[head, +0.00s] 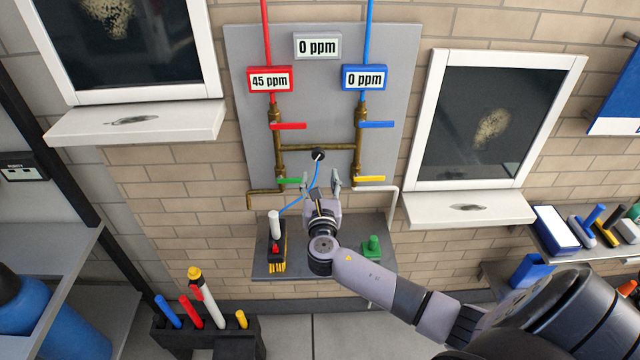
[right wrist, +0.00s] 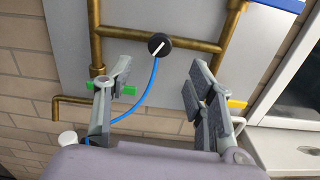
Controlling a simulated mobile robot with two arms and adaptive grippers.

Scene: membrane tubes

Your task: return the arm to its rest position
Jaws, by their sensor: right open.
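My right gripper (head: 321,184) is open and empty in front of the lower part of the grey wall panel (head: 320,110). Its arm reaches in from the lower right. In the right wrist view the open jaws (right wrist: 158,100) stand apart, with the black round knob (right wrist: 160,44) and a blue tube (right wrist: 150,90) beyond and between them. The green valve handle (right wrist: 125,90) shows behind the left finger and the yellow handle (right wrist: 237,104) behind the right one. My left gripper is not in view.
A small shelf (head: 335,268) below the panel holds a white-topped device (head: 274,225) and a green piece (head: 372,247). Brass pipes (head: 318,147) run across the panel. Window sills (head: 470,208) jut out on both sides. A black rack (head: 205,335) with membrane tubes stands at the lower left.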

